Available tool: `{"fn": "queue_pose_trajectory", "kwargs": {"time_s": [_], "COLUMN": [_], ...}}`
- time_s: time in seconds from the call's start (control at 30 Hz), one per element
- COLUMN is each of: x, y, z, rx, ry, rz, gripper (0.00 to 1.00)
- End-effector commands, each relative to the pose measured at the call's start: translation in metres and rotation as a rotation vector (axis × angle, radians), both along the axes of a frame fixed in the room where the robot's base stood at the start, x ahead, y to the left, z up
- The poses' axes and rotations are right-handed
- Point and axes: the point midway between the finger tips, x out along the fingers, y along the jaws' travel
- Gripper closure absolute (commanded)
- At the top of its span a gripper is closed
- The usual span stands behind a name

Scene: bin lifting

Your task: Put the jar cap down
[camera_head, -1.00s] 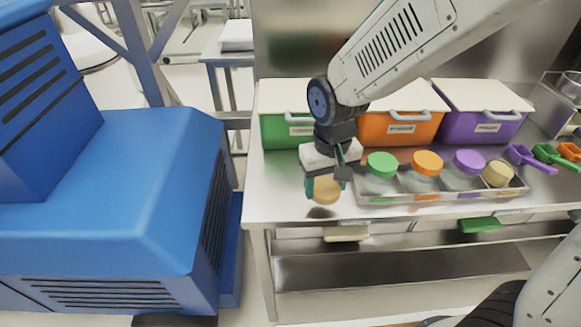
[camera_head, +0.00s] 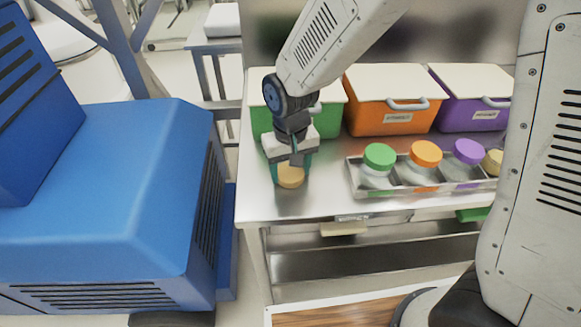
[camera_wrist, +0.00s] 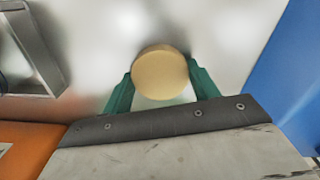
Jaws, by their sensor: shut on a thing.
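The jar cap (camera_head: 291,177) is a round, pale yellow disc. My gripper (camera_head: 291,172) is shut on it, over the left front part of the steel table (camera_head: 325,195). In the wrist view the cap (camera_wrist: 161,73) sits between the two green fingertips (camera_wrist: 161,82), one on each side. Steel surface shows around it. I cannot tell whether the cap touches the table or hangs just above it.
A metal rack (camera_head: 357,187) of jars with green, orange and purple caps stands to the right. Green (camera_head: 330,112), orange (camera_head: 385,117) and purple (camera_head: 480,112) bins stand behind. A blue machine (camera_head: 120,200) is at the left. The table between gripper and rack is clear.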

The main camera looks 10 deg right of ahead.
Motion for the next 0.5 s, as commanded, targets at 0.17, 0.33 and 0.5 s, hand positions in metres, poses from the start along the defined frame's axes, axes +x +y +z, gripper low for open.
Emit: {"fn": "queue_pose_trajectory", "kwargs": {"time_s": [0.17,0.33,0.5], "x": [-0.0006,-0.0005,-0.0005], "y": [0.0008,0.0008,0.0007], "z": [-0.0031,-0.0029,-0.0029], "rx": [0.000,0.000,0.000], "ry": [0.001,0.001,0.001], "rz": [0.002,0.002,0.002], "gripper": [0.62,0.18,0.18]}}
